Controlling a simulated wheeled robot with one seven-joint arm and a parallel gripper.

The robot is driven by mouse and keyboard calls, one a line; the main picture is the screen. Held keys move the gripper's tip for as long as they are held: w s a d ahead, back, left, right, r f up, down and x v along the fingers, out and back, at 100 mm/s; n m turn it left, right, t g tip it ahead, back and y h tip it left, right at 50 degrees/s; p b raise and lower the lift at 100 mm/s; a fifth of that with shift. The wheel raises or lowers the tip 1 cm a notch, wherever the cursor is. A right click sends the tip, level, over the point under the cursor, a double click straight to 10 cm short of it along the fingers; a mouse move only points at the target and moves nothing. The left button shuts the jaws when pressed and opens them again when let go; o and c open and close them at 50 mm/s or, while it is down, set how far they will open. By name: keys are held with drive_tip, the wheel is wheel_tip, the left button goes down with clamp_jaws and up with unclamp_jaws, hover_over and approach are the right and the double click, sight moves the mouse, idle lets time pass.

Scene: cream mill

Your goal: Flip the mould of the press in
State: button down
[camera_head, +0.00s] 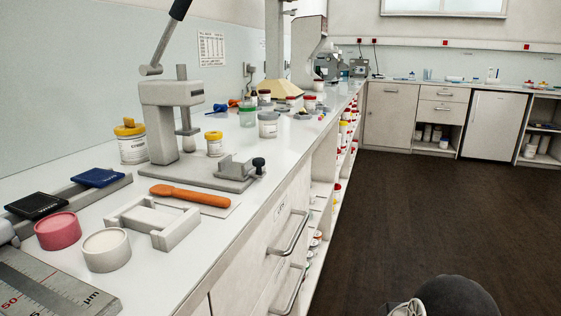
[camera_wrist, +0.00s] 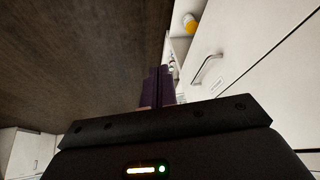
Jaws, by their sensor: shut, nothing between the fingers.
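The grey press (camera_head: 160,120) stands on the white worktop at the left in the head view, its lever with a black grip raised up and to the right. Its flat base plate (camera_head: 180,176) reaches to the right. A grey block with a black knob (camera_head: 236,167), which looks like the mould, sits at the right end of the plate, out to the side of the press column. My gripper (camera_wrist: 155,88) shows in the wrist view with its dark fingers together and nothing between them. It is over the floor beside the white drawer fronts, away from the press. The head view does not show it.
An orange-handled tool (camera_head: 190,195) and a grey frame (camera_head: 153,222) lie before the press. A yellow-lidded jar (camera_head: 215,144) stands by the press column. Pink (camera_head: 57,231) and white (camera_head: 107,250) cups stand at the front left. Drawer handles (camera_head: 290,232) stick out; the dark floor (camera_head: 420,210) is clear.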

drive_tip(key=w+a+r+m+y+b, duration=0.2)
drive_tip(key=w+r+y+b, duration=0.15)
drive_tip(key=w+r, duration=0.3)
drive_tip(key=w+a+r+m+y+b, duration=0.2)
drive_tip(key=w+r+y, duration=0.25)
drive_tip(key=w, duration=0.25)
drive_tip(key=w+d+r+n+g+y+b, duration=0.2)
drive_tip(key=w+r+y, duration=0.5)
drive_tip(key=r, duration=0.5)
drive_tip(key=shift+w+d+r+n+b, duration=0.15)
drive_tip(key=shift+w+d+n+b, duration=0.15)
drive_tip(key=shift+w+d+b, duration=0.45)
drive_tip(key=shift+a, duration=0.2)
drive_tip(key=b, duration=0.3)
approach(243, 165)
drive_tip(key=w+a, duration=0.2)
drive_tip(key=w, duration=0.1)
drive_tip(key=shift+s+a+f, duration=0.15)
drive_tip(key=shift+a+f, duration=0.15)
drive_tip(key=shift+f, duration=0.05)
